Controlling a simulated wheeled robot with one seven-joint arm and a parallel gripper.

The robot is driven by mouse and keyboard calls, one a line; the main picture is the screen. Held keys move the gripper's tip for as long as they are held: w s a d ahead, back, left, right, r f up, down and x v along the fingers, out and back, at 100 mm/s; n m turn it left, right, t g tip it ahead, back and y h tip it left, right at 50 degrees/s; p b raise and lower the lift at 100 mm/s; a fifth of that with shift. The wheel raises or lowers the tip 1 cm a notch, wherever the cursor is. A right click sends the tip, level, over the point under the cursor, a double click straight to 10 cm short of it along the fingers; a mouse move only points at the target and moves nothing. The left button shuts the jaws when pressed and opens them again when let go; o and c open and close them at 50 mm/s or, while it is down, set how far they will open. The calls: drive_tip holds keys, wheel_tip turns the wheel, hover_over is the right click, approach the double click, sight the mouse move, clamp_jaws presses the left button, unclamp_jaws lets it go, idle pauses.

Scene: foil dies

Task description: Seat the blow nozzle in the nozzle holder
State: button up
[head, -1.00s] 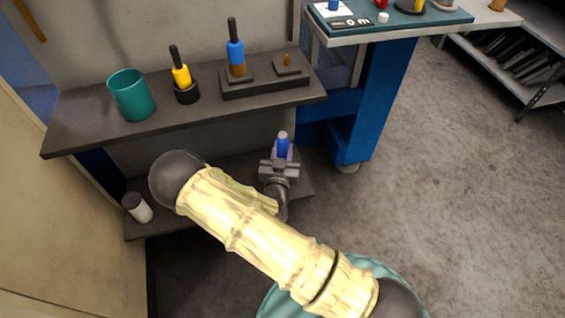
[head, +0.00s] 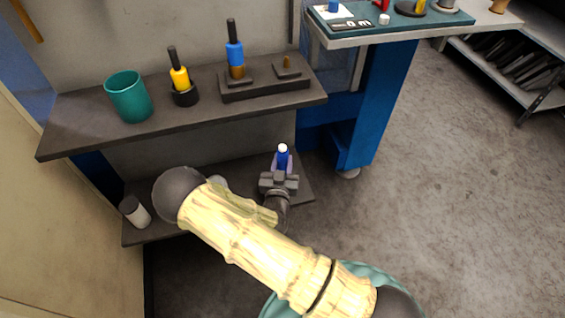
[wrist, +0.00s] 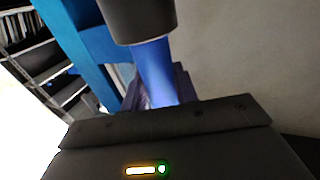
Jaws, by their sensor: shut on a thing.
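My gripper (head: 282,164) is in front of the lower shelf, below the upper shelf's right end. It is shut on a small blue piece with a pale top (head: 283,158), likely the blow nozzle, held about upright. In the wrist view the blue piece (wrist: 156,70) rises from between the jaws into a wide dark part; its lower end is hidden. I cannot tell for sure which stand is the nozzle holder. On the upper shelf, a dark block (head: 262,88) has a blue, black-topped tool (head: 235,53) at its left seat and a small brass peg (head: 288,62) at its right seat.
A teal cup (head: 129,97) and a yellow tool (head: 179,77) in a round black cup (head: 185,96) stand left of the block on the upper shelf (head: 80,125). A white-and-dark container (head: 134,211) is on the lower shelf. A blue-legged table (head: 362,125) stands at right.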

drive_tip(key=o, duration=1.1)
drive_tip(key=shift+f, duration=0.1)
drive_tip(key=s+a+p, duration=0.1)
drive_tip(key=s+p, duration=0.1)
drive_tip(key=s, duration=1)
drive_tip(key=shift+a, duration=0.2)
drive_tip(key=shift+r, duration=0.2)
drive_tip(key=w+d+r+m+g, duration=0.4)
drive_tip(key=d+g, duration=0.1)
drive_tip(key=g, duration=0.6)
drive_tip(key=s+d+r+n+g+y, duration=0.1)
drive_tip(key=s+d+r+n+g, duration=0.1)
drive_tip(key=s+d+r, duration=0.3)
drive_tip(key=s+d+r+n+g, duration=0.2)
drive_tip(key=s+d+r, duration=0.3)
drive_tip(key=r, duration=0.5)
drive_tip(key=shift+s+d+n+y, duration=0.35)
drive_tip(key=shift+d+n, duration=0.25)
drive_tip(key=shift+d, duration=0.35)
